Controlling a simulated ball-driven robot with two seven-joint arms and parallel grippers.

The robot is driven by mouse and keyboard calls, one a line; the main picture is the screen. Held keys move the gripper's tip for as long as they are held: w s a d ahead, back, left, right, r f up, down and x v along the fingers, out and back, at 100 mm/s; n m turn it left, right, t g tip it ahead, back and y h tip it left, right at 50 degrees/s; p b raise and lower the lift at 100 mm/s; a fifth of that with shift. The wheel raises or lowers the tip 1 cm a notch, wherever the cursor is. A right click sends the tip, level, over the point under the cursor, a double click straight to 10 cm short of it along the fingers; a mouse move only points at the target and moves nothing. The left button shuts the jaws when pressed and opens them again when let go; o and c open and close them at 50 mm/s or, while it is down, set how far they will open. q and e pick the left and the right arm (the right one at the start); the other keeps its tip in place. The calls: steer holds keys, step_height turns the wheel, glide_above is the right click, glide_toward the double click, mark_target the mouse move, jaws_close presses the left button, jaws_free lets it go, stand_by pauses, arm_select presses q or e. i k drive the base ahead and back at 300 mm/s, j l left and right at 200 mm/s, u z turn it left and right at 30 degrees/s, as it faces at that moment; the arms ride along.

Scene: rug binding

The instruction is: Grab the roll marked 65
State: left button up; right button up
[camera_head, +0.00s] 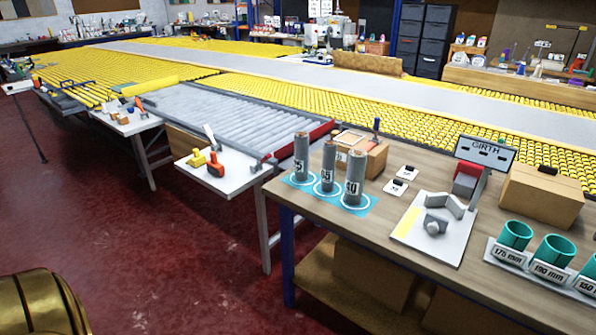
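Three grey rolls stand upright on a blue mat (366,205) with white rings, at the near left corner of the wooden table. The middle roll (328,166) has a small label that seems to read 65, though the digits are hard to make out. The left roll (301,158) has a label ending in 5. The right roll (354,175) has a label ending in 0. The rolls stand apart from each other. Neither of my grippers is in view.
A cardboard box (367,155) stands close behind the rolls. A white board with a grey fixture (437,222), a GIRTH sign (486,151) and teal cups (515,235) are to the right. A white side shelf (222,178) holds tools. The red floor at left is open.

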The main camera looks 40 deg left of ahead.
mark_target(330, 147)
steer(key=k+j, duration=0.1)
steer(key=j, duration=0.4)
steer(key=k+j, duration=0.1)
steer(key=j, duration=0.4)
steer(key=k+j, duration=0.1)
steer(key=j, duration=0.4)
steer(key=k+j, duration=0.1)
steer(key=j, duration=0.4)
steer(key=k+j, duration=0.15)
steer(key=j, duration=0.35)
